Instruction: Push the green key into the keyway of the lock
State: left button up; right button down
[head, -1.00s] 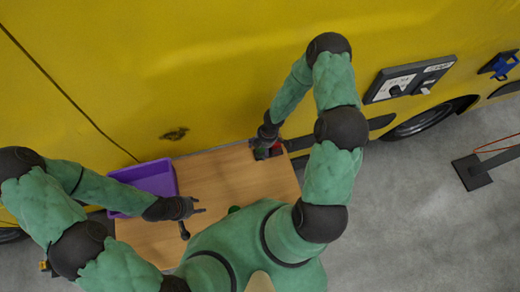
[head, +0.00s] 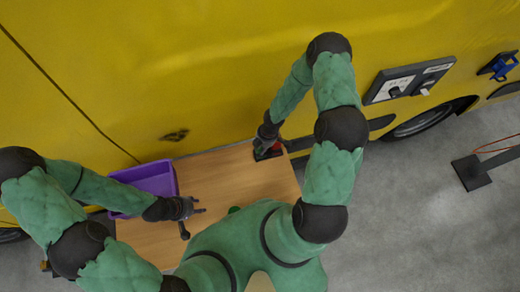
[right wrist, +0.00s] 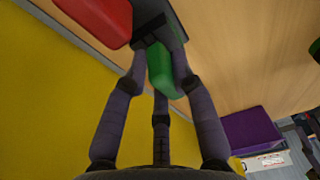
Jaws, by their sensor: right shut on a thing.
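The green key (right wrist: 162,74) is between the fingers of my right gripper (right wrist: 157,55), which is shut on it. The key's far end meets a dark grey block, the lock (right wrist: 172,16), in the right wrist view. Fingers cover the contact, so I cannot tell how deep the key sits in the keyway. In the head view my right gripper (head: 268,140) is at the table's far right edge, over the dark block, and hides the key. My left gripper (head: 197,207) is open and empty above the table's left part.
A red block (right wrist: 95,18) stands beside the lock. A purple bin (head: 150,180) sits at the table's left. The yellow vehicle side (head: 180,70) rises behind the table. A small green thing (head: 234,209) lies by the near edge. The wooden tabletop's middle (head: 222,180) is clear.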

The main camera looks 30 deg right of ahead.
jog(key=shift+s+a+r+p, duration=0.1)
jog(key=shift+s+r+p, duration=0.05)
jog(key=shift+r+p, duration=0.3)
jog(key=shift+s+a+r+p, duration=0.15)
jog(key=shift+r+p, duration=0.1)
jog(key=shift+r, duration=0.25)
jog(key=shift+w+d+r, duration=0.1)
jog(key=shift+d+r, duration=0.05)
jog(key=shift+r, duration=0.05)
jog(key=shift+r, duration=0.15)
jog(key=shift+r+p, duration=0.2)
jog(key=shift+p, duration=0.25)
jog(key=shift+r+p, duration=1.5)
jog(key=shift+r, duration=0.2)
jog(key=shift+f, duration=0.1)
